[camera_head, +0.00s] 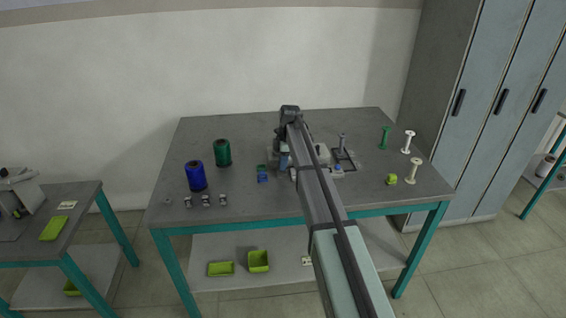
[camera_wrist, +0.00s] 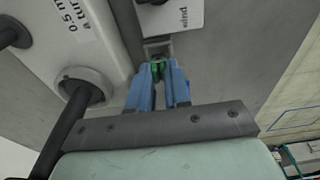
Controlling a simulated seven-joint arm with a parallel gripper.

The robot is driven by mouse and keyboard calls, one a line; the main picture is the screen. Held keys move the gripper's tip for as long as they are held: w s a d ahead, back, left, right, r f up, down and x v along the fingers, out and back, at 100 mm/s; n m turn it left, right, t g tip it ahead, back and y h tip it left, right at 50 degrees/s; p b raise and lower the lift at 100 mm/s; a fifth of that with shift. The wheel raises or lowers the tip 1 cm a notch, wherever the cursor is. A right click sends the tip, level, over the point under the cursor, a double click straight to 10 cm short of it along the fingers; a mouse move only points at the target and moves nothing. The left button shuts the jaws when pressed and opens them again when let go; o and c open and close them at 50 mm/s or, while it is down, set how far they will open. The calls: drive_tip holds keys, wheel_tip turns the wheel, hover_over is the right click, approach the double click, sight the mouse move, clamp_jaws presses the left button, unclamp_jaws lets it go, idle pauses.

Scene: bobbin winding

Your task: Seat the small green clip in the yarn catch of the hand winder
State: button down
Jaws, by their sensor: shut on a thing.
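In the wrist view, the small green clip (camera_wrist: 158,69) sits between the blue fingertips of my gripper (camera_wrist: 160,76). The fingers are shut on it. Just beyond the clip is a small grey metal bracket (camera_wrist: 157,48), which looks like the yarn catch, below a white block marked "wind" (camera_wrist: 170,14). The clip's far end is at or very near the bracket; I cannot tell whether it is inside it. In the head view, the hand winder (camera_head: 321,152) is partly hidden by my arm. My gripper (camera_head: 284,166) shows there beside it, and the clip cannot be made out.
A blue spool (camera_head: 195,176) and a green spool (camera_head: 222,153) stand at left. Several small grey pieces (camera_head: 206,200) lie along the front edge. White bobbins (camera_head: 414,170) and a green bobbin (camera_head: 385,137) stand at right. In the wrist view, a white housing (camera_wrist: 78,45) is close on the left.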

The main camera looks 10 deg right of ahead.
drive_tip(key=shift+f, duration=0.6)
idle(0.6)
drive_tip(key=c, duration=1)
unclamp_jaws()
drive_tip(key=shift+r, duration=0.1)
drive_tip(key=shift+r, duration=3.4)
